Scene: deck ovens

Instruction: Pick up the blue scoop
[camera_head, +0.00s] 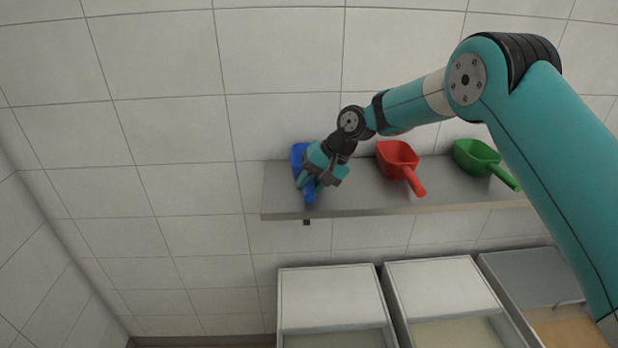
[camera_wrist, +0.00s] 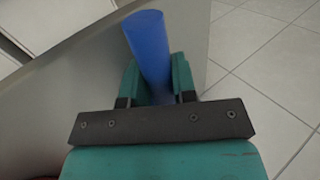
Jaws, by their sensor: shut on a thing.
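The blue scoop (camera_head: 299,152) is at the left end of the wall shelf (camera_head: 350,208), with its handle toward the shelf's front edge. My gripper (camera_head: 309,187) is over it and hides much of its middle. In the wrist view my gripper (camera_wrist: 157,88) is shut on the scoop's blue round handle (camera_wrist: 149,42), which runs between the two teal fingers. I cannot tell whether the scoop still touches the shelf.
A red scoop (camera_head: 398,158) and a green scoop (camera_head: 476,155) lie further right on the same shelf. Several bins (camera_head: 332,295) stand below. The tiled wall (camera_head: 160,60) is close behind. The space left of the shelf is free.

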